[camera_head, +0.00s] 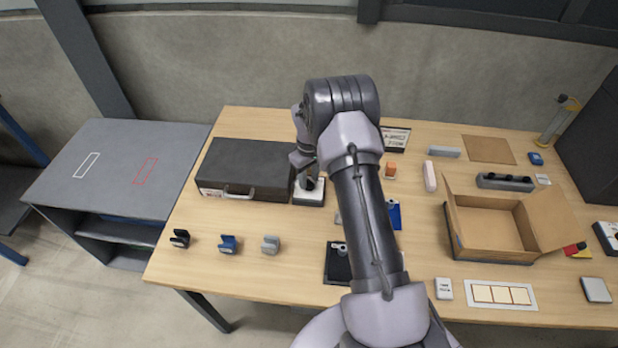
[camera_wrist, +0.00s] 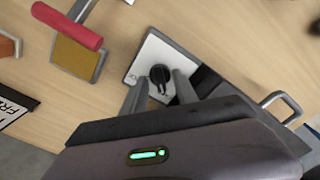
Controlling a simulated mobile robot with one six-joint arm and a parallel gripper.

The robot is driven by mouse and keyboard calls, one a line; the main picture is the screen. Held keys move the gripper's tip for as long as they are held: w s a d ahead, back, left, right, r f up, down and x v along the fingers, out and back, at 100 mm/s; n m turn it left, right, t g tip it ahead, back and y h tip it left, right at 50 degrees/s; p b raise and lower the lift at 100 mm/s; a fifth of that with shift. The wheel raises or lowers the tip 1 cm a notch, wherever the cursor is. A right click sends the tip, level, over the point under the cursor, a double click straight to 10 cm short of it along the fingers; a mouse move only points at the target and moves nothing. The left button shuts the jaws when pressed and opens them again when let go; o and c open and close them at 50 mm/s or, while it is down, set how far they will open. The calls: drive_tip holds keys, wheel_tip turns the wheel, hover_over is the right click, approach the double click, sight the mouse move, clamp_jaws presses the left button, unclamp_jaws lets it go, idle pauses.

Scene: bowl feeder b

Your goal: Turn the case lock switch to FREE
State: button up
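The switch is a black knob (camera_wrist: 160,75) on a white-topped plate (camera_wrist: 147,56) in the wrist view; its narrow pointer end faces down toward my gripper. In the head view its white unit (camera_head: 312,197) sits against the right side of the dark case (camera_head: 240,162), partly hidden by my arm. My gripper (camera_wrist: 160,92) is open in the wrist view, one finger on each side of the knob's lower end. I cannot tell whether either finger touches it. My gripper (camera_head: 308,180) is over the unit in the head view. Small print on the plate is unreadable.
An open cardboard box (camera_head: 490,256) stands right.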

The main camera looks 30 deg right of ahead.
sight(309, 181)
wheel_tip(309, 181, up, 17)
drive_tip(key=p, duration=0.3)
drive_tip(key=shift+r, duration=0.2)
